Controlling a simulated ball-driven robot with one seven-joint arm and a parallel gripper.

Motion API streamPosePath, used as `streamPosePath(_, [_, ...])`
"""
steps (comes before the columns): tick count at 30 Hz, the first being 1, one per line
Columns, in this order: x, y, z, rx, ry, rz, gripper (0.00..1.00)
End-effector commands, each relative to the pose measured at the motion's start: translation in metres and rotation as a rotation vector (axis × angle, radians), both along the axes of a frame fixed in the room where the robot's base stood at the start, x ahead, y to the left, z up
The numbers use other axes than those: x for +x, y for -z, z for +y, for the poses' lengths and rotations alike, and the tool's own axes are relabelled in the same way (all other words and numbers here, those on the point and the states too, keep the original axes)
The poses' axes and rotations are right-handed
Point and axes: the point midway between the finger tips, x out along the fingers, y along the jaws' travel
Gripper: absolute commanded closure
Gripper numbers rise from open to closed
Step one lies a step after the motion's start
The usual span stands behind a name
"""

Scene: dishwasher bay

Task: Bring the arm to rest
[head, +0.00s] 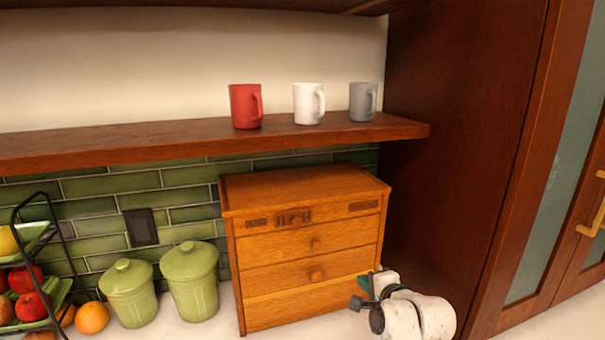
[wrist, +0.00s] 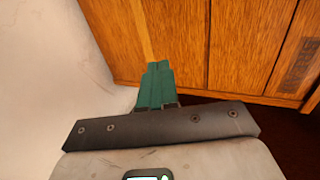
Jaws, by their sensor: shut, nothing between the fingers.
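My gripper (head: 364,283) is at the lower right of the head view, in front of the lower right part of a wooden drawer chest. In the wrist view its green fingers (wrist: 156,84) are together with nothing between them. The fingers point toward the chest's wooden front. My white wrist hides part of the counter in the head view.
The wooden chest (head: 305,243) stands on the counter, next to two green canisters (head: 190,285) and a fruit rack (head: 40,255). Red (head: 244,106), white (head: 307,104) and grey (head: 361,102) mugs stand on the shelf (head: 150,141) above. A tall dark cabinet (head: 460,120) rises at right.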

Motion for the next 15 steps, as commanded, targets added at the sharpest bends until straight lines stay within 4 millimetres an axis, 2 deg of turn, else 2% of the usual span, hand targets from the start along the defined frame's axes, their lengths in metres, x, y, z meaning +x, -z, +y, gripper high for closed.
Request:
streamPosePath(10, [-0.006,0.006,-0.002,-0.02,-0.006,0.007,1.0])
streamPosePath(13, [-0.027,0.023,-0.01,-0.108,-0.036,0.026,1.0])
streamPosePath(15, [-0.054,0.042,-0.019,-0.217,-0.076,0.048,1.0])
